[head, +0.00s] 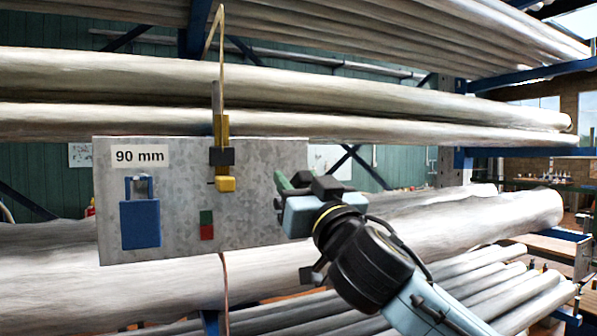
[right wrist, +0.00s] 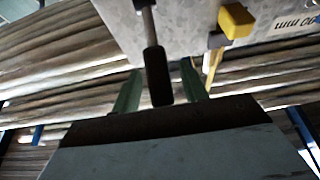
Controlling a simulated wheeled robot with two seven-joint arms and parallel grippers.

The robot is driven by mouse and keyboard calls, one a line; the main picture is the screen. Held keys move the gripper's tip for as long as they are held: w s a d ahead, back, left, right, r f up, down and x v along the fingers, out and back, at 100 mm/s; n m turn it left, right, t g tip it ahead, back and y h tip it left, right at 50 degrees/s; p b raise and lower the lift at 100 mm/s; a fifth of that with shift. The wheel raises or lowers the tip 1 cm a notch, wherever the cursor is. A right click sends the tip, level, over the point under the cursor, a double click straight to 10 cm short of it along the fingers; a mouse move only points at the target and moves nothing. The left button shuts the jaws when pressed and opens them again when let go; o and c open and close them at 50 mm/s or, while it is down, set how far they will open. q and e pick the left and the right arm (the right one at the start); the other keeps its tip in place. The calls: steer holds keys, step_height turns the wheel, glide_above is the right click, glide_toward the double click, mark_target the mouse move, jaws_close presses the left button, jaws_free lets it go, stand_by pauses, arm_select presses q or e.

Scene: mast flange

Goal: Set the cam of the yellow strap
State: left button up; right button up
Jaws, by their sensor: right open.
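A yellow strap (head: 222,70) hangs down the front of the pipes to a galvanized plate. On the plate, it passes a black buckle (head: 221,156) with a yellow cam block (head: 226,184) below it. The yellow block also shows in the right wrist view (right wrist: 236,20). My right gripper (head: 281,192) is open at the plate's right part, to the right of the yellow block. In the right wrist view, a dark handle (right wrist: 156,75) on a thin stem sticks out from the plate between the green fingers; I cannot tell if they touch it. My left gripper is not in view.
The galvanized plate (head: 268,240) carries a "90 mm" label (head: 139,156), a blue padlock-shaped part (head: 141,222) and a green and red marker (head: 207,225). Long pale pipes (head: 400,95) lie on blue racks behind, above and below. Open space lies in front of the plate.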

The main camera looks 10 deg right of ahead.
steer(key=shift+w+a+r, duration=0.1)
steer(key=shift+w+a, duration=0.05)
steer(key=shift+w, duration=0.15)
steer(key=shift+c, duration=0.3)
jaws_close()
steer(key=shift+r, duration=0.1)
steer(key=shift+w+a+r+g+h+p, duration=0.1)
steer(key=shift+w+r+g+h+p, duration=0.3)
steer(key=shift+g, duration=0.3)
steer(key=shift+w+a+r+g, duration=0.2)
steer(key=shift+w+r+g, duration=0.4)
steer(key=shift+g, duration=0.5)
steer(key=shift+w+a+r+g+h, duration=0.2)
steer(key=shift+w+r+g+h, duration=0.25)
steer(key=shift+g, duration=0.35)
steer(key=shift+w+a+r+g+h, duration=0.15)
steer(key=shift+w+g+h, duration=0.1)
steer(key=shift+w+g, duration=0.45)
steer(key=shift+s, duration=0.1)
